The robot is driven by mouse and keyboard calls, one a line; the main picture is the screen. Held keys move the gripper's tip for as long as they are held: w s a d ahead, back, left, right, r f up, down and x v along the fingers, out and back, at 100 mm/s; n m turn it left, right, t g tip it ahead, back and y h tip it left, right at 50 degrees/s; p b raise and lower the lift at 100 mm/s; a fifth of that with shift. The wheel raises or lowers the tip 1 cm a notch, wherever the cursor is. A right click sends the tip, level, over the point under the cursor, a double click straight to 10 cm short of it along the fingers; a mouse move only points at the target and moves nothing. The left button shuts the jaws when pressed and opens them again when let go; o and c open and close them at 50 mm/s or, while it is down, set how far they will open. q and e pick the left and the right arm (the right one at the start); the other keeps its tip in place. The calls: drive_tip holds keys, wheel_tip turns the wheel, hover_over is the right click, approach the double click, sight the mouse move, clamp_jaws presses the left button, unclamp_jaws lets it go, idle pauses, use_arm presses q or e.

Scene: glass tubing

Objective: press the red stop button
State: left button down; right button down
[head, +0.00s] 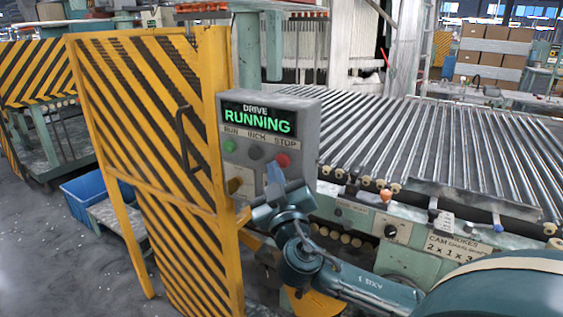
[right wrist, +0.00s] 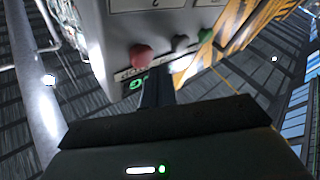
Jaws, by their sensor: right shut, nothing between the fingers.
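The red stop button (head: 282,160) is on the front of a grey control box (head: 312,150), under the label STOP. A green button (head: 229,146) and a dark button (head: 255,153) sit to its left. The box's display (head: 258,119) reads DRIVE RUNNING in green. My right gripper (head: 274,172) is shut and empty, just below and left of the red button in the head view. In the right wrist view the red button (right wrist: 141,55) stands out from the box near my shut fingertips (right wrist: 157,85); I cannot tell whether they touch. My left gripper is not in view.
A yellow-and-black striped guard gate (head: 150,150) with a dark handle stands left of the box. A bed of metal rollers (head: 450,140) lies to the right, above a green machine panel with knobs. A blue crate (head: 85,200) sits behind the gate.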

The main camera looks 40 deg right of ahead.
drive_tip(key=shift+d, duration=0.1)
idle(0.3)
drive_tip(key=shift+w+d+b, duration=0.2)
drive_tip(key=shift+d+b, duration=0.15)
drive_tip(key=shift+w+d, duration=0.2)
drive_tip(key=shift+d, duration=0.25)
idle(0.7)
idle(0.3)
drive_tip(key=shift+s+a+b, duration=0.4)
drive_tip(key=shift+a, duration=0.45)
